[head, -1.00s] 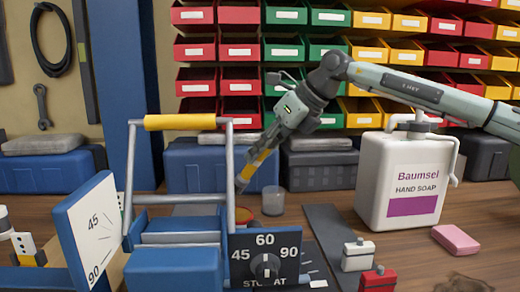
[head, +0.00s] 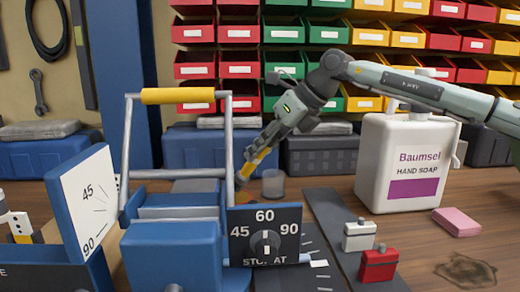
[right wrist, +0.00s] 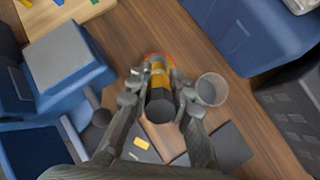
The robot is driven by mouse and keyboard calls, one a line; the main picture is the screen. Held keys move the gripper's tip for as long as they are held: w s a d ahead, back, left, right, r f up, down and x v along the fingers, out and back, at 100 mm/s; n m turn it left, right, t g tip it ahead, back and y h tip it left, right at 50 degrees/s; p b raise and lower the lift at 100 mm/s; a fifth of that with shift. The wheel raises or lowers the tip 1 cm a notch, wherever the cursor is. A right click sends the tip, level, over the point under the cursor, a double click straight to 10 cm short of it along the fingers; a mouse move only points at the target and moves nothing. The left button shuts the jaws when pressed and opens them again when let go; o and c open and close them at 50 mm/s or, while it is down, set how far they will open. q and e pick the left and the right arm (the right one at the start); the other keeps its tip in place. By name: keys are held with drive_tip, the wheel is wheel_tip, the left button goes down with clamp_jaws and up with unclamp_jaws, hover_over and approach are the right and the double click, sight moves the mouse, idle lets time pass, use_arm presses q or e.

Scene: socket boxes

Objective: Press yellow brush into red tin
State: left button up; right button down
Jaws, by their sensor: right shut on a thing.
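My right gripper (head: 266,150) is shut on the yellow brush (head: 260,164), a dark-ended rod with a yellow band, held tilted behind the blue machine's handle. In the right wrist view the brush (right wrist: 160,88) sits between both fingers of the gripper (right wrist: 157,80). The red tin's rim (right wrist: 154,56) shows just past the brush, largely covered by it. I cannot tell whether the brush touches the tin. My left gripper is not in view.
A clear cup (head: 273,184) stands close right of the brush. The blue machine (head: 172,252) with a dial panel (head: 265,222) stands in front. A soap canister (head: 405,165), pink bar (head: 456,222) and small red container (head: 380,264) are to the right. Blue boxes stand behind.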

drive_tip(key=shift+f+b, duration=0.6)
drive_tip(key=shift+f, duration=0.2)
idle(1.4)
drive_tip(key=shift+r+p, duration=2.2)
drive_tip(key=shift+r, duration=1.4)
drive_tip(key=shift+f, duration=0.1)
